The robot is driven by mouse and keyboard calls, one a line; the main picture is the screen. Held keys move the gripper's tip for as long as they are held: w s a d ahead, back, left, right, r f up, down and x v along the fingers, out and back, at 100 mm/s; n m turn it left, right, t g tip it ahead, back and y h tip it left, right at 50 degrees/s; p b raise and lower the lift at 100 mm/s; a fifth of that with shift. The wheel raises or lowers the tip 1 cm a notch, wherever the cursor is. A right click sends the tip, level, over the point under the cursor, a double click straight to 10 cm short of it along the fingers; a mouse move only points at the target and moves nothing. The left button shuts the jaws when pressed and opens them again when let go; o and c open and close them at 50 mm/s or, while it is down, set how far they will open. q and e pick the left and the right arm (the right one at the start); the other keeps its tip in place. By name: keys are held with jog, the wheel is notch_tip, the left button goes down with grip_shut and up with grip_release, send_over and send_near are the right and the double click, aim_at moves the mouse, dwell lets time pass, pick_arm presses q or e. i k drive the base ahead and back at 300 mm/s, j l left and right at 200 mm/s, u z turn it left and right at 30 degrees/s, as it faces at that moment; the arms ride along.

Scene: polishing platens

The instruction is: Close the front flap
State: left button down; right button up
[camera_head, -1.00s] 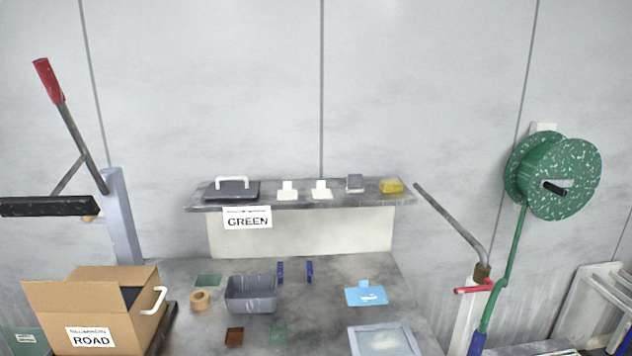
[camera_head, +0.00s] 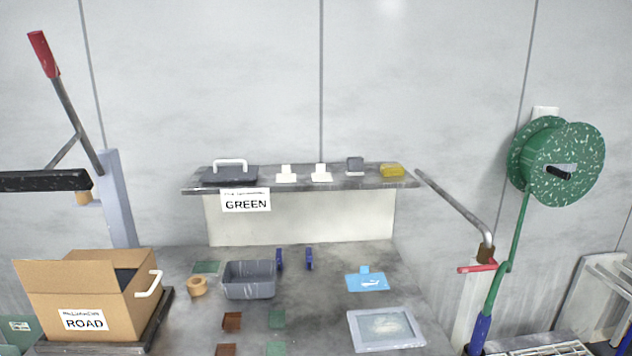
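An open cardboard box (camera_head: 110,325) with a ROAD label (camera_head: 84,320) stands at the lower left. A flap (camera_head: 65,277) on its near side stands up and hides part of the opening. A dark interior or dark content (camera_head: 126,276) shows behind that flap. Neither of my grippers is in view.
The box rests on a dark platform (camera_head: 162,312). A red-handled lever (camera_head: 44,55) rises behind it. The grey bench holds a grey bin (camera_head: 249,281), a tape roll (camera_head: 197,287), a blue card (camera_head: 367,281) and a framed panel (camera_head: 386,329). A green hose reel (camera_head: 555,160) hangs at right.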

aim_at(95, 275)
jog(key=u, duration=1.3)
